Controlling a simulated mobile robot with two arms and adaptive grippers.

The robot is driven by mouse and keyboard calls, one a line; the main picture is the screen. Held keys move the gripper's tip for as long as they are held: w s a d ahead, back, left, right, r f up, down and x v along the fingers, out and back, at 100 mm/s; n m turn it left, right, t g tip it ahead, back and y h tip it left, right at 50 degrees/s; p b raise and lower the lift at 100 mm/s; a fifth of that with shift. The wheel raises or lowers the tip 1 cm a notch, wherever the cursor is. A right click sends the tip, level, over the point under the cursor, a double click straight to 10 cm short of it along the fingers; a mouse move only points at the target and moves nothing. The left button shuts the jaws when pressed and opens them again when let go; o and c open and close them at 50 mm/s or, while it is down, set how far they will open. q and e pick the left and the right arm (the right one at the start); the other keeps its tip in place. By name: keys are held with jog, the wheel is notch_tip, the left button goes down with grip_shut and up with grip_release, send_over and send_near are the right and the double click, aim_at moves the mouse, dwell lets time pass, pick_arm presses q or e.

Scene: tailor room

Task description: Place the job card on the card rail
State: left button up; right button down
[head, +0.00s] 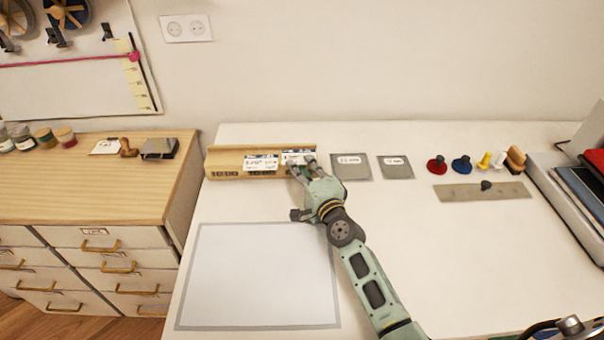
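The wooden card rail (229,160) lies along the back left of the white table. A white job card with a dark blue band (298,154) is at the rail's right end. A second card of the same kind (262,163) stands on the rail just left of it. My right gripper (302,166) is at the rail's right end, in front of the right card. Its two fingers look spread apart and cover the card's lower part. Whether they touch the card is hidden. My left gripper is out of view.
Two grey labelled plates (351,167) (396,167) lie right of the rail. Several coloured knobbed pieces (461,164) and a flat strip with a knob (482,191) lie further right. A pale grey-edged mat (259,275) covers the front left. The table's middle right is clear.

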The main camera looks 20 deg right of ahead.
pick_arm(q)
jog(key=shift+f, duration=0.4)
pick_arm(e)
jog(key=shift+f, duration=0.8)
jog(key=shift+f+b, duration=0.15)
jog(key=shift+b, duration=0.15)
jog(key=c, duration=2)
grip_release()
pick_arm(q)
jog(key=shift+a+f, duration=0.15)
pick_arm(e)
jog(key=shift+r+p, duration=0.25)
jog(key=shift+p, duration=0.05)
jog(key=s, duration=0.4)
jog(key=s+d, duration=0.1)
jog(key=s, duration=0.7)
jog(key=shift+d+f+b, duration=0.1)
jog(key=shift+d+b, duration=0.05)
jog(key=shift+b, duration=0.15)
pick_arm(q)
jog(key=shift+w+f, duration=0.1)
